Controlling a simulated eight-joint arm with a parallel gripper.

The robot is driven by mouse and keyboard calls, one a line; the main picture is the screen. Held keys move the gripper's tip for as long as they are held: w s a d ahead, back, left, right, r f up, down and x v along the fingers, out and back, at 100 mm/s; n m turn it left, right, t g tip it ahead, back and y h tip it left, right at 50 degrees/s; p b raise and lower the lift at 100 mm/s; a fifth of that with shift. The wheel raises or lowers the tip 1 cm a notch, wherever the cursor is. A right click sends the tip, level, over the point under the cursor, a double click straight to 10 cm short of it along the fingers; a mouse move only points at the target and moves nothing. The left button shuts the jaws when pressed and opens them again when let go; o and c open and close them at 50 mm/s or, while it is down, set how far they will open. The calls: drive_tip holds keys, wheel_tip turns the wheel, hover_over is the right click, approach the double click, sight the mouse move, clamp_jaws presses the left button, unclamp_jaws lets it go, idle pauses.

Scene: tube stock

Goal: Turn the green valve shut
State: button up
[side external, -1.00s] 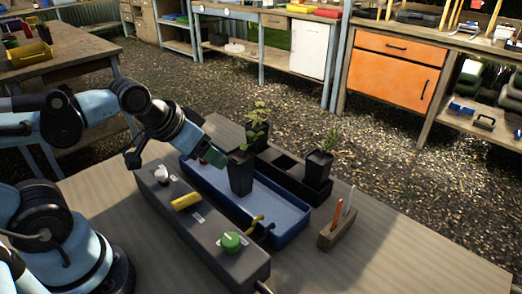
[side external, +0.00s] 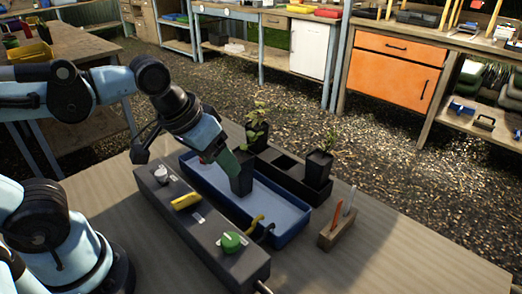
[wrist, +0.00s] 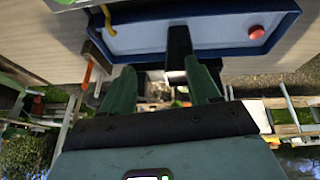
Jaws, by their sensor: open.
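The green valve (side external: 233,242) is a round knob on top of the long dark grey box (side external: 200,225), near the box's front end. My gripper (side external: 235,166) is open above the blue tray, behind the box and apart from the valve. In the side view its green finger overlaps a black pot (side external: 243,182) in the tray; I cannot tell whether they touch. In the wrist view both green fingers (wrist: 162,88) are spread apart, with a dark upright shape between and beyond them. I cannot make out the valve surely there.
The blue tray (side external: 290,232) lies behind the box and holds a red ball (wrist: 255,32) and a yellow hooked piece (side external: 254,221). The box also carries a yellow handle (side external: 186,201) and a white knob (side external: 162,172). Potted plants (side external: 318,168) and a wooden tool block (side external: 337,233) stand beyond.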

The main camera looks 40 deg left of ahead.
sight(230, 238)
drive_tip(key=s+d+r+n+g, duration=0.2)
drive_tip(key=s+d+r+g, duration=0.35)
drive_tip(key=d, duration=0.45)
drive_tip(key=shift+t+y, duration=0.25)
drive_tip(key=shift+y, duration=0.15)
drive_tip(key=shift+s+f, duration=0.15)
drive_tip(key=shift+f, duration=2.95)
drive_tip(key=shift+s+f, duration=0.15)
drive_tip(key=shift+f, duration=2.9)
drive_tip(key=shift+c, duration=0.4)
drive_tip(key=c, duration=1)
